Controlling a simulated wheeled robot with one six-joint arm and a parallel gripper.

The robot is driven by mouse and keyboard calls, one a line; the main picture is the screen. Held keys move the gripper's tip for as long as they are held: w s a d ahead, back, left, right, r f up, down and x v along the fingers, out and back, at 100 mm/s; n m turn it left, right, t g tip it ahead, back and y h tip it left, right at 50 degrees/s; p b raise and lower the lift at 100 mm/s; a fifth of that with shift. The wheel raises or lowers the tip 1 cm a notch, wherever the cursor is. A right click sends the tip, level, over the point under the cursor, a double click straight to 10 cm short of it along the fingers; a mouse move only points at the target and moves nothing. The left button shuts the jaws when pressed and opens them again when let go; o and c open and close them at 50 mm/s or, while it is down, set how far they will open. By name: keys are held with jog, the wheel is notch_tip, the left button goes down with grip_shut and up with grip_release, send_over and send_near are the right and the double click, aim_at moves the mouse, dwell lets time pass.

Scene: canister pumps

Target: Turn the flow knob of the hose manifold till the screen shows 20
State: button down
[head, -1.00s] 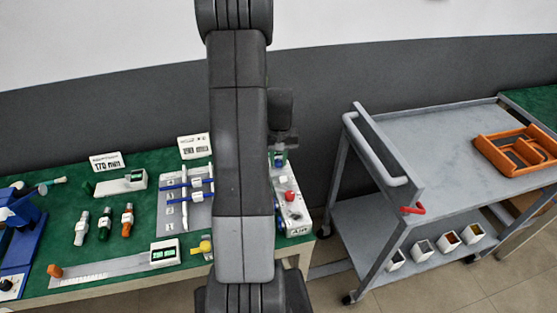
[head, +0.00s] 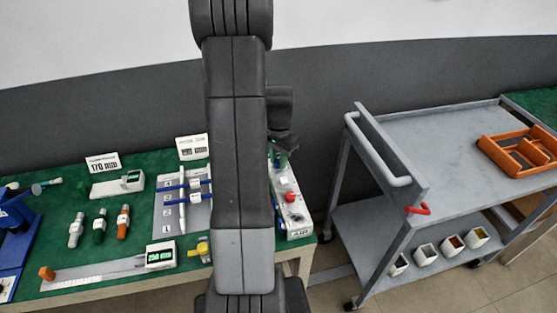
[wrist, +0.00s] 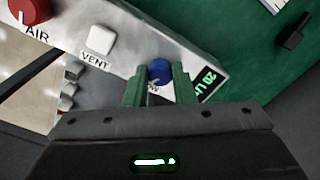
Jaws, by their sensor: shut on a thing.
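The hose manifold is a long pale box (wrist: 120,50) lying tilted across the wrist view. Its blue flow knob (wrist: 161,69) sits between the two green fingers of my gripper (wrist: 159,76), which is shut on it. The small dark screen (wrist: 206,82) beside the right finger shows green figures reading 20, with a unit partly cut off. In the head view the manifold (head: 296,217) stands at the right end of the green table, partly hidden behind my arm.
On the manifold are a white VENT button (wrist: 101,39) and a red AIR button (wrist: 28,10). A grey trolley (head: 440,135) stands to the right, beyond a floor gap. The green table (head: 62,215) holds several tools and a blue-clamped grey plate (head: 167,222) left of my arm.

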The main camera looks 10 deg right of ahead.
jog(key=shift+r+m, duration=0.1)
jog(key=shift+m, duration=0.2)
dwell(0.4)
jog(key=c, duration=1.2)
grip_release()
notch_tip(320, 180, up, 14)
jog(key=shift+s+f, duration=0.1)
jog(key=shift+f, duration=0.1)
notch_tip(320, 180, down, 14)
jog(key=shift+r, duration=0.1)
